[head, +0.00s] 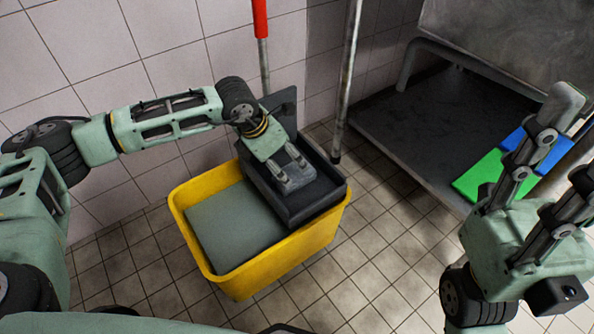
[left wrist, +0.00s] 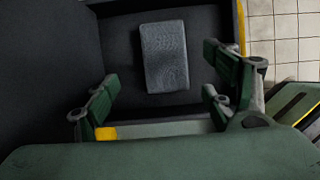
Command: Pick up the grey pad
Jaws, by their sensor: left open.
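The grey pad (left wrist: 165,57) is a small, rectangular, textured block. In the left wrist view it lies flat on the floor of a dark tray (head: 323,202). My right gripper (head: 575,140) is raised at the right edge of the head view, fingers apart, with one tip cut off by the frame.
The dark tray sits in the right part of a yellow bucket (head: 245,284), beside a flat grey-green surface (head: 235,228). A red-topped pole (head: 261,20) and a metal pole (head: 347,80) stand behind. Green (head: 482,178) and blue (head: 550,150) flat pieces lie on a dark low shelf (head: 410,125).

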